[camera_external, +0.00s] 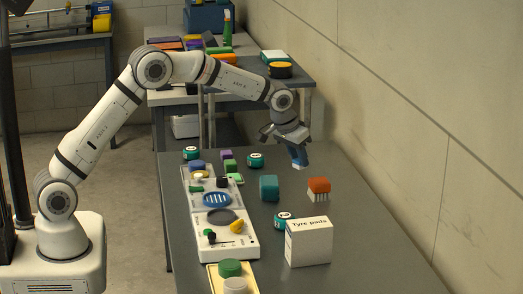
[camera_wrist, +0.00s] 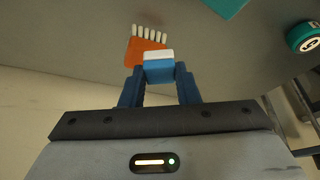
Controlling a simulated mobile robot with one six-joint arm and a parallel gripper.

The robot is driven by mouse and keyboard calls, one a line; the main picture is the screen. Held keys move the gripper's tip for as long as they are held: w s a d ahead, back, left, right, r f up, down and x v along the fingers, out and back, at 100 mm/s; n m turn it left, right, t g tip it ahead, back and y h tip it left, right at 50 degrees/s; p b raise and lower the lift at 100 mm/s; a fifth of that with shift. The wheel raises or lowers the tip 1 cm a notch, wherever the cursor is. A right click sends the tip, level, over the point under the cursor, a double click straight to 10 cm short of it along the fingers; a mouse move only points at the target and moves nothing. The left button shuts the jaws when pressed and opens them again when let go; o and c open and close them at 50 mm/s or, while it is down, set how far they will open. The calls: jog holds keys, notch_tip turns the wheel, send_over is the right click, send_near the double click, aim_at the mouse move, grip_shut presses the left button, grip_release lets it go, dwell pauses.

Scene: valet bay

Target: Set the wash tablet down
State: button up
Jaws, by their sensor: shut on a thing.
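The wash tablet (camera_wrist: 158,72) is a small blue block with a white layer on one face. My gripper (camera_external: 299,158) is shut on it, with the two dark blue fingers on either side of it in the wrist view. In the external view the gripper points down over the back part of the grey table (camera_external: 340,235), and the tablet is hard to make out from the fingers. I cannot tell for sure how far the tablet is above the table.
An orange brush with white bristles (camera_external: 318,187) stands near the gripper and shows behind the tablet in the wrist view (camera_wrist: 145,48). A teal block (camera_external: 269,188), teal tins (camera_external: 255,160), a white Tyre pads box (camera_external: 308,242) and a white panel (camera_external: 225,235) stand nearby. The table's right side is clear.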

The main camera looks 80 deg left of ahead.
jog(key=s+a+n+y+b, duration=0.1)
jog(key=s+a+n, duration=0.1)
jog(key=s+a, duration=0.35)
jog(key=s+a+n+b, duration=0.1)
jog(key=s+a, duration=0.1)
jog(key=a, duration=0.7)
jog(key=shift+g, duration=0.3)
jog(key=f, duration=0.3)
jog(key=f+p, duration=0.1)
jog(key=f, duration=0.1)
jog(key=shift+s+a+f, duration=0.1)
jog(key=shift+a+f, duration=0.25)
jog(key=shift+f+p, duration=0.35)
jog(key=shift+f, duration=1.7)
jog(key=shift+f, duration=0.1)
jog(key=shift+f, duration=0.15)
jog(key=o, duration=0.9)
jog(key=shift+o, duration=0.2)
